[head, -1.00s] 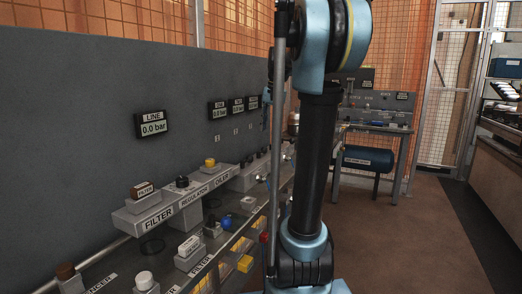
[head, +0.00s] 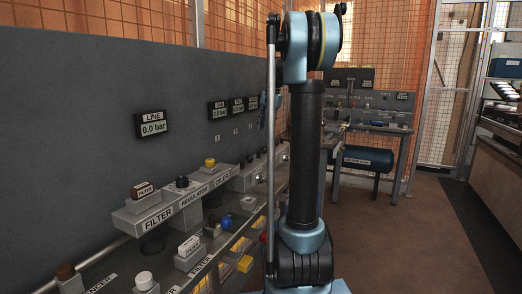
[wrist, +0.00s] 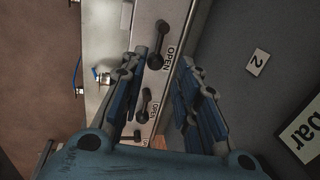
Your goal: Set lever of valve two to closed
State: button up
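In the wrist view two dark levers sit on a pale block with "OPEN" lettering: an upper lever (wrist: 160,46) and a lower lever (wrist: 144,104). A white plate marked "2" (wrist: 257,62) is on the grey panel to the right, roughly level with the upper lever. My gripper (wrist: 163,58) is open, with its blue-grey fingers apart on either side of the levers. The upper lever shows between the fingertips; contact cannot be told. In the head view my arm hides most of the valve area, and the gripper is not clearly visible.
A regulator (head: 183,183) and filter (head: 142,192) stand on the bench along the grey panel (head: 70,130). The line gauge (head: 154,123) reads 0.0 bar. A blue tank (head: 368,159) is under the far bench. The floor (head: 400,240) at right is clear.

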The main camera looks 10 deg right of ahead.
aim_at(262, 151)
jog(key=f, duration=0.3)
jog(key=a+f, duration=0.1)
jog(key=f, duration=0.3)
jog(key=w+f, duration=0.1)
jog(key=f, duration=0.2)
jog(key=shift+w+a+f, duration=0.1)
jog(key=shift+a+f, duration=0.25)
jog(key=shift+a, duration=0.05)
jog(key=shift+c, duration=0.3)
grip_shut()
